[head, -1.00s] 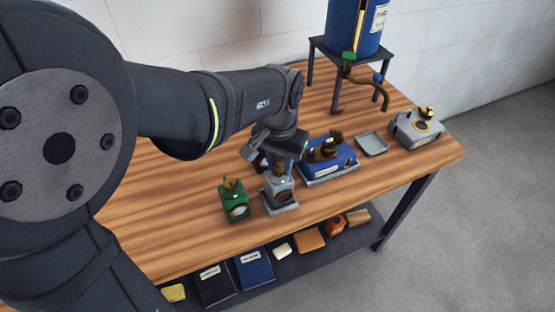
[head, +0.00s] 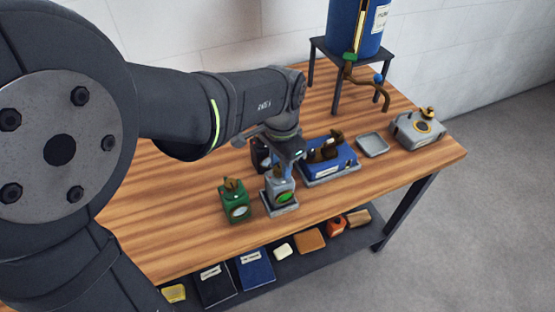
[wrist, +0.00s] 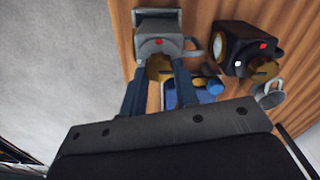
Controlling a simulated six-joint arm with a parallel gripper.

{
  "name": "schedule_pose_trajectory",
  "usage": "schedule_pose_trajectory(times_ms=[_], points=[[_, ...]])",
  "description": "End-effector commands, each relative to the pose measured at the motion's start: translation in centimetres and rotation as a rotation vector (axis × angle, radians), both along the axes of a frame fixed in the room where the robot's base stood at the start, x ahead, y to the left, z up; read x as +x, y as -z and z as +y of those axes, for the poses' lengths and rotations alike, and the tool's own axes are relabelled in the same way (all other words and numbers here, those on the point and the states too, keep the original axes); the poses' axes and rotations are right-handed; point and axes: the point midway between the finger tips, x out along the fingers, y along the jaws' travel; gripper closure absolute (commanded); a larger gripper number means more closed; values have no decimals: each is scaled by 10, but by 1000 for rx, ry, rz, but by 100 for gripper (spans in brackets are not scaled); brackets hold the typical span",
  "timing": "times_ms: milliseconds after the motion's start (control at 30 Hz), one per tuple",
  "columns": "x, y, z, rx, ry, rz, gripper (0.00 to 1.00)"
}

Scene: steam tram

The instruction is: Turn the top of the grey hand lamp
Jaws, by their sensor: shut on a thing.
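The grey hand lamp (head: 281,186) stands upright on a grey base on the wooden table, and its front lens shows green in the head view. My gripper (head: 282,171) is over the lamp, pointing down, with its fingers shut on the lamp's top. In the wrist view the fingers of my gripper (wrist: 160,72) close on the brass-coloured top from both sides. The grey body of the lamp (wrist: 158,25) shows beyond them with a small red mark. The gripper hides part of the lamp's top in the head view.
A green lamp (head: 235,202) stands close to the left. A black lamp (wrist: 240,48) stands close behind. A blue box with brass fittings (head: 330,165) is to the right, then a grey tray (head: 373,146) and a grey lamp-like unit (head: 418,130).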

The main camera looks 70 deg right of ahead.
Motion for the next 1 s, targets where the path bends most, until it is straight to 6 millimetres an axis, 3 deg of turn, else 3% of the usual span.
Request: schedule_pose_trajectory(times_ms=[267,300,400,767,1000], points=[[0,-1,-1,-3,0,-1,95],[0,-1,-1,-3,0,-1,68],[0,-1,-1,-2,0,0,50],[0,-5,-1,-2,-1,0,50],[0,-47,-1,-7,-1,0,50]])
